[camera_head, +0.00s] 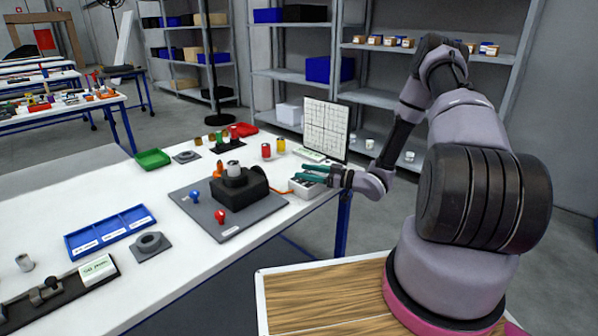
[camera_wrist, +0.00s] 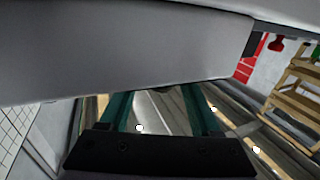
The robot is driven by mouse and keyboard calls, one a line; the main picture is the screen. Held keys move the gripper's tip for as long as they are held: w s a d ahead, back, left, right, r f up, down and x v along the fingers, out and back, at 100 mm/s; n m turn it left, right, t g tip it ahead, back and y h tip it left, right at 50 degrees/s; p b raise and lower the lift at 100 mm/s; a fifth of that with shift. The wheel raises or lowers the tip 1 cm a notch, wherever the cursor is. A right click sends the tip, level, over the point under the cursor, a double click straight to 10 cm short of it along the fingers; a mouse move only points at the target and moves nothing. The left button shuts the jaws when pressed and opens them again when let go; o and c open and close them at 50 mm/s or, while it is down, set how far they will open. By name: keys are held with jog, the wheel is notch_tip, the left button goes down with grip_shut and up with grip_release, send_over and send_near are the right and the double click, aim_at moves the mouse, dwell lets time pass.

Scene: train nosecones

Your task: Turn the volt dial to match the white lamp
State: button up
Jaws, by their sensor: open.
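My gripper (camera_head: 304,173) has teal fingers and points left over the right end of the white workbench (camera_head: 130,215). In the wrist view, its two fingers (camera_wrist: 157,95) stand apart with nothing clear between them. A large grey surface covers the upper part of that view and hides what is beyond. I cannot pick out a volt dial or a white lamp for sure in either view. A black fixture (camera_head: 252,186) with a round, grey-topped part stands on a grey plate (camera_head: 235,228), left of my gripper.
A small white box (camera_head: 307,190) with items sits just below my gripper. A white gridded panel (camera_head: 325,127) stands upright behind it. Red and yellow cylinders, a green tray (camera_head: 153,159) and a blue divided tray (camera_head: 108,232) are on the bench. Shelves stand behind.

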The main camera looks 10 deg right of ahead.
jog(key=shift+x, duration=1.45)
grip_shut()
jog(key=shift+d+m+t+h, duration=0.1)
jog(key=shift+m+t+h, duration=0.2)
jog(key=shift+m+t, duration=0.25)
jog(key=m+t+h, duration=0.3)
jog(key=t+h, duration=0.1)
jog(key=w+d+m+t+h, duration=0.1)
jog(key=m+t+h, duration=0.1)
jog(key=h, duration=0.1)
jog(key=shift+f+m, duration=0.1)
jog(key=shift+m, duration=0.25)
jog(key=m+h, duration=0.1)
jog(key=h, duration=0.1)
jog(key=d+m+t+h, duration=0.1)
jog(key=m+h, duration=0.1)
jog(key=h, duration=0.1)
jog(key=m+h, duration=0.2)
jog(key=shift+w+d+t+h, duration=0.2)
jog(key=shift+t+h, duration=0.15)
jog(key=shift+h, duration=0.05)
